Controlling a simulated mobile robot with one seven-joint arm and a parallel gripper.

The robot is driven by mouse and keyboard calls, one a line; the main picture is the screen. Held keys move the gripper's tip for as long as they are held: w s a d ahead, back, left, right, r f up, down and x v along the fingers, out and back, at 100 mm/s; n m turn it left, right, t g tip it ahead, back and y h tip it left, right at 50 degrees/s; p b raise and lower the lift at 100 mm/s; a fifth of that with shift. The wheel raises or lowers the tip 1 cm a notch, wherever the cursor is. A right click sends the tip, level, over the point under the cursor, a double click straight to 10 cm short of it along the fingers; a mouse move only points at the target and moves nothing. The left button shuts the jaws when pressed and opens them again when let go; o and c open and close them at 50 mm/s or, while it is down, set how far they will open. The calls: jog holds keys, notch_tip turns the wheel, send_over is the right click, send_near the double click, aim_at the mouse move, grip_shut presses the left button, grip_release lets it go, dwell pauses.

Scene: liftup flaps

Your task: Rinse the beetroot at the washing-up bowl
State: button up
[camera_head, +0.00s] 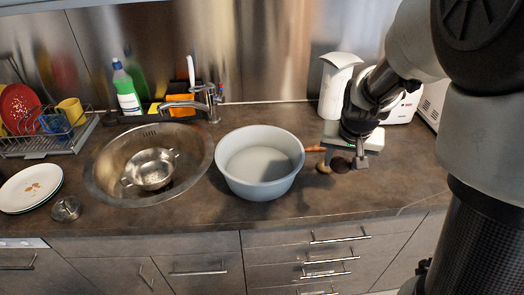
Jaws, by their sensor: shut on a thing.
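The washing-up bowl (232,183), round and pale blue-grey, stands on the counter in the middle of the view, right of the sink. Its inside looks plain and pale; I cannot tell whether it holds water. My gripper (346,160) is right of the bowl, pointing down and apart from it. It is shut on a dark round thing, which looks like the beetroot (340,165). The fingers partly hide it, and I cannot tell whether it touches the counter.
A carrot (314,149) and a brownish vegetable (323,168) lie between bowl and gripper. The sink (105,178) holds a metal colander (150,169), with a tap (190,103) behind. A dish rack (45,142) and plates (30,187) stand left. A white appliance (336,88) stands behind my gripper.

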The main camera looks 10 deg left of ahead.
dwell(0.3)
jog(key=w+a+r+n+y+p, duration=0.1)
jog(key=w+a+r+n+p, duration=0.2)
jog(key=a, duration=0.4)
jog(key=n+y+b, duration=0.2)
jog(key=n, duration=0.2)
send_over(258, 172)
jog(key=s+d, duration=0.1)
jog(key=s, duration=0.1)
jog(key=shift+w+f, duration=0.1)
jog(key=shift+f, duration=5.55)
notch_tip(258, 172, up, 12)
jog(key=p, duration=0.7)
jog(key=shift+r+p, duration=0.2)
jog(key=shift+p, duration=0.15)
